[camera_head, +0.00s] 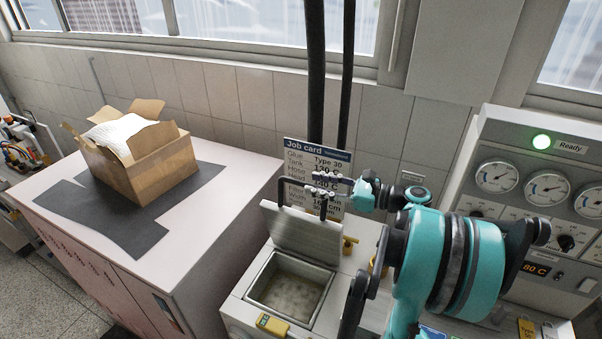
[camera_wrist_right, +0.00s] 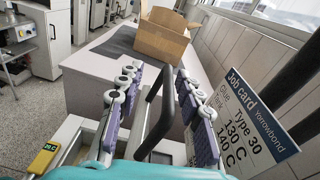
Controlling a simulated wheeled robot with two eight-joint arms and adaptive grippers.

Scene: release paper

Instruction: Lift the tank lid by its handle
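The tank lid (camera_head: 308,232) is raised and tilted steeply up at the back of the open tank (camera_head: 290,290), which holds a pale, grainy mass. Its black handle (camera_head: 281,192) stands at the lid's top edge. My right gripper (camera_head: 325,190) is at the handle. In the right wrist view, the black handle (camera_wrist_right: 167,95) runs between the two purple-padded fingers of this gripper (camera_wrist_right: 160,72). The fingers are apart, with a visible gap on each side of the handle. My left gripper is not in view.
A job card (camera_head: 316,165) stands just behind the lid. Right of my arm is a gauge panel (camera_head: 545,185) with a green light. An open cardboard box (camera_head: 150,165) sits on the cabinet at left. Dark hoses (camera_head: 316,80) hang behind.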

